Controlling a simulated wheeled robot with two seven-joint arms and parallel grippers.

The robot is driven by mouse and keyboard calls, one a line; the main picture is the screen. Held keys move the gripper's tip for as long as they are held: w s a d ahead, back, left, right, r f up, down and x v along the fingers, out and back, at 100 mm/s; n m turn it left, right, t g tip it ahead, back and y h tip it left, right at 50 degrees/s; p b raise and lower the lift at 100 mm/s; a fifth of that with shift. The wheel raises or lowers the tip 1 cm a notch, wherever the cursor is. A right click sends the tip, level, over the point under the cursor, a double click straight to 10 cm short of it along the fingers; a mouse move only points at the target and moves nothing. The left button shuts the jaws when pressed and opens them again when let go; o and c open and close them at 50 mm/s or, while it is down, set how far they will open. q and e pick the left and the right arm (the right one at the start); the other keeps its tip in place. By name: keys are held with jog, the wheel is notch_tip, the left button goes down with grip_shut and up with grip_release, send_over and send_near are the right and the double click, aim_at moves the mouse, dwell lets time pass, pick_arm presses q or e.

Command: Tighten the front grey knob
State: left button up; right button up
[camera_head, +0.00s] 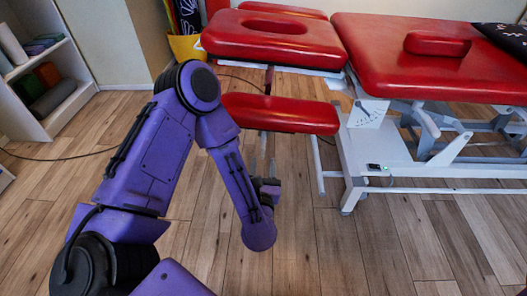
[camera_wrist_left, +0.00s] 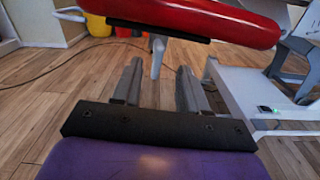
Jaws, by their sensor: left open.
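A red padded treatment table (camera_head: 400,60) stands at the back right on a white metal frame. Its lower red pad (camera_head: 280,113) lies just beyond my left gripper (camera_head: 263,168). In the left wrist view my left gripper (camera_wrist_left: 159,82) is open, with nothing between its fingers. Beyond the fingertips, a pale grey upright part (camera_wrist_left: 158,55) hangs below the edge of the red pad (camera_wrist_left: 200,18). I cannot tell whether it is the front grey knob. No knob is clearly made out in the head view. My right gripper is not in view.
The table's white base (camera_head: 380,150), with a small green light, stands to the right of my left gripper. A white shelf (camera_head: 45,70) stands at the far left. A yellow bin (camera_head: 186,47) is behind. A dark cable crosses the wooden floor, which is otherwise mostly clear.

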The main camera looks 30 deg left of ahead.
aim_at(263, 152)
pick_arm(q)
jog(key=x, duration=0.8)
jog(key=shift+w+a+b, duration=0.2)
jog(key=shift+a+b, duration=0.1)
jog(key=shift+b, duration=0.05)
grip_shut()
